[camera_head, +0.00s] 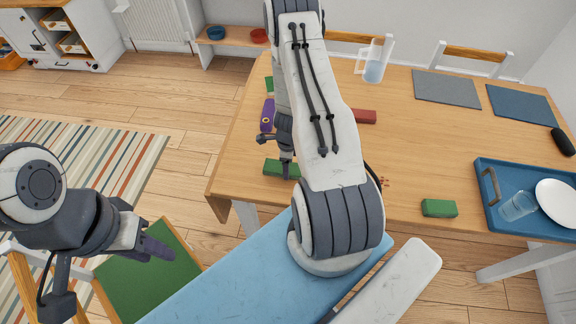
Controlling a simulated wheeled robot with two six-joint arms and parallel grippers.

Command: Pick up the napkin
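Nothing is clearly recognisable as a napkin. A green folded-looking piece (272,167) lies at the table's near left edge, and a similar green piece (438,208) lies near the front edge further right. A red piece (366,116) lies behind my big arm link. My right gripper (287,172) points down at the left green piece. I cannot tell whether it touches it, and its opening is hidden by the side-on angle. My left gripper (160,250) is low at the left, off the table and away from these pieces. Its fingers overlap, so its opening is unclear.
The wooden table (415,155) holds a purple item (267,116), a glass pitcher (374,66), grey and blue placemats (445,88) (522,105), and a blue tray (488,212) with a glass (517,205) and a white plate (558,202). Chairs stand around it.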

